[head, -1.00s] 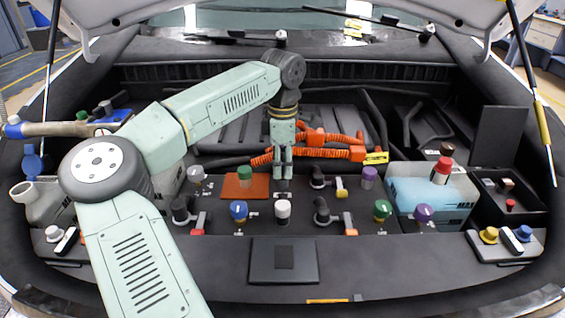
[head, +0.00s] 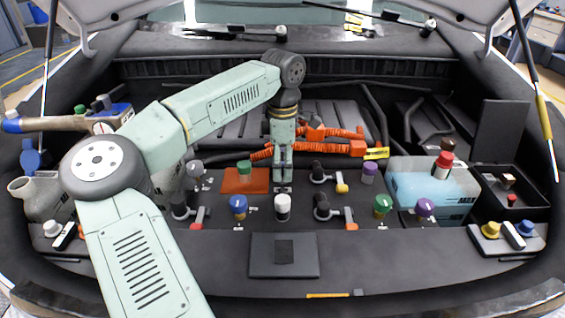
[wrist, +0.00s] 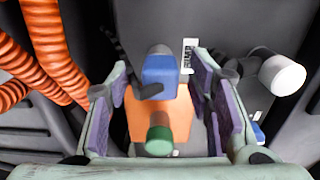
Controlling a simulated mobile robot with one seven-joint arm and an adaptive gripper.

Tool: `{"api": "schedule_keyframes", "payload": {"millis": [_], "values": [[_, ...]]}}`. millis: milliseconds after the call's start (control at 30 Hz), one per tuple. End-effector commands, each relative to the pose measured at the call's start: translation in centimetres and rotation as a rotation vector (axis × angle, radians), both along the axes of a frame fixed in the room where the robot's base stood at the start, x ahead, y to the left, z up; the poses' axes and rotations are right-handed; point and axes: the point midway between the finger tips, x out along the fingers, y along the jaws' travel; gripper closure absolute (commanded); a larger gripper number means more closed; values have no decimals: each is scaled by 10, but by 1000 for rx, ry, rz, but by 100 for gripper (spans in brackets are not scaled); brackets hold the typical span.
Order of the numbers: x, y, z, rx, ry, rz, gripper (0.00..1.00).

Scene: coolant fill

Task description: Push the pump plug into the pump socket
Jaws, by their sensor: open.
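A blue block, which looks like the pump plug (wrist: 160,70), lies between my fingers in the wrist view. A dark ribbed cable seems to run up to it. My gripper (head: 282,180) points straight down between the orange mat and the elbow fittings. Its purple-padded fingers are apart, with a gap on both sides of the block. In the head view, the block is hidden by my gripper. The pump socket cannot be made out, and I cannot tell how far the plug sits in it.
A green cap (head: 244,168) stands on an orange mat (head: 230,186) to the left. A white cap (head: 282,202) and a blue knob (head: 238,203) stand in front. Orange hoses (head: 345,149) lie behind and right. A dark front pad (head: 262,268) is clear.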

Motion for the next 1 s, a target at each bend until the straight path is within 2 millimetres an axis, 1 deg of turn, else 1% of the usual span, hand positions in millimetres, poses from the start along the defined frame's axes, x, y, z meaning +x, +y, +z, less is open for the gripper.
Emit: {"api": "schedule_keyframes", "payload": {"millis": [233, 367, 467, 700, 800, 900, 1000], "values": [[0, 0, 1, 0, 0, 0, 52], [1, 0, 12, 1, -2, 1, 52], [1, 0, 30, 1, -3, 0, 52], [1, 0, 82, 1, -3, 1, 52], [0, -1, 99, 0, -2, 1, 52], [0, 0, 111, 0, -1, 2, 52], [0, 0, 118, 1, 0, 0, 52]]}}
